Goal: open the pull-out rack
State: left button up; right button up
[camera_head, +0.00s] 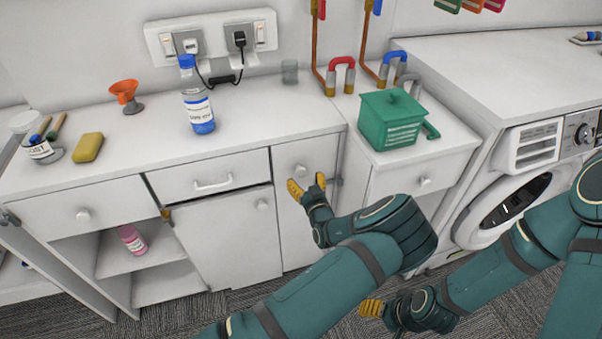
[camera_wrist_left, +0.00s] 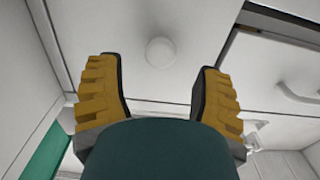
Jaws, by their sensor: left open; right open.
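The pull-out rack appears as a narrow white front panel (camera_head: 288,225) between the cupboard door and the green-box cabinet in the head view, and it looks closed. Its round white knob (camera_head: 300,169) shows just above my left gripper (camera_head: 307,187). In the left wrist view the knob (camera_wrist_left: 160,51) lies between and beyond the two yellow fingers, not visibly touched. My left gripper is open and empty, in front of the panel. My right gripper (camera_head: 371,308) is open and empty, low over the carpet. The rack's inside is hidden.
A drawer with a bar handle (camera_head: 213,183) and a cupboard door (camera_head: 230,240) adjoin on the left. The cabinet (camera_head: 424,181) under a green box (camera_head: 392,120) and the washing machine (camera_head: 515,200) stand right. A blue-capped bottle (camera_head: 197,100) stands on the counter.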

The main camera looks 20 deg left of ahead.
aim_at(301, 172)
pick_arm(q)
jog(key=shift+x, duration=2.25)
grip_shut()
